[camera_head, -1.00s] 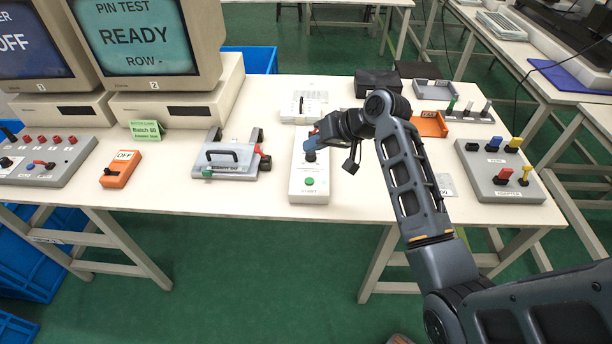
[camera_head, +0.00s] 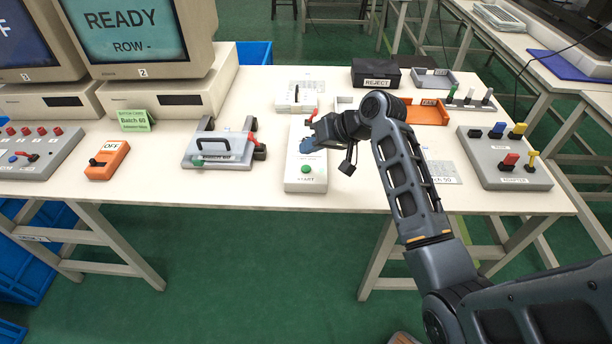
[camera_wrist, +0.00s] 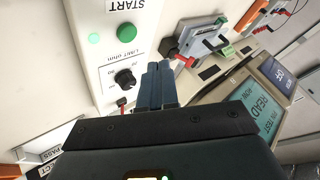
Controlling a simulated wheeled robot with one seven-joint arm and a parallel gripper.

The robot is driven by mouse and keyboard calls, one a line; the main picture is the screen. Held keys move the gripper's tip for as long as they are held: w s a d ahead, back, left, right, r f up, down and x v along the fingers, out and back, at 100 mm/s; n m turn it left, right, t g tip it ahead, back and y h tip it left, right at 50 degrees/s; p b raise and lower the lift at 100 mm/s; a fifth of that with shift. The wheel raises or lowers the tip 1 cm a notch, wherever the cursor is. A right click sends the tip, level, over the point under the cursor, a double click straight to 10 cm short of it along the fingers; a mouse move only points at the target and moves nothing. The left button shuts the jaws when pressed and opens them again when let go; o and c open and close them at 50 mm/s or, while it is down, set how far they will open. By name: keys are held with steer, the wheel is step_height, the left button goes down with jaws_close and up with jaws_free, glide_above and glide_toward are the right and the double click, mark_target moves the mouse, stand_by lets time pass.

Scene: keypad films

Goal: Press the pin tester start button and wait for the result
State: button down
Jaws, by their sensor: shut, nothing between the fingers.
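The pin tester is a white box (camera_head: 305,184) on the table, with a round green START button (camera_head: 306,169) at its near end. In the wrist view the START button (camera_wrist: 127,33) stands uncovered, with a black LIMIT ohm knob (camera_wrist: 125,78) and a smaller green spot on the same panel. My gripper (camera_head: 306,147) is shut and empty, its blue fingers (camera_wrist: 158,76) over the box behind the button and apart from it. In the head view the fingers cover the knob. Monitor 2 (camera_head: 127,35) reads READY, ROW -.
A grey clamp fixture (camera_head: 221,158) stands left of the tester, then an orange OFF switch box (camera_head: 107,161). A black REJECT box (camera_head: 376,73) and an orange tray (camera_head: 428,114) lie behind my arm. A grey adapter block (camera_head: 507,171) is at right. The front table edge is clear.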

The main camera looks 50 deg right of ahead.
mark_target(310, 169)
steer(key=shift+f+b, duration=0.5)
steer(key=shift+f, duration=1.15)
steer(key=shift+f, duration=0.1)
stand_by(0.7)
steer(key=shift+f, duration=0.3)
steer(key=shift+f, duration=0.4)
stand_by(0.8)
steer(key=shift+r, duration=0.15)
steer(key=shift+r+p, duration=0.7)
step_height(310, 169, up, 5)
steer(key=p, duration=0.5)
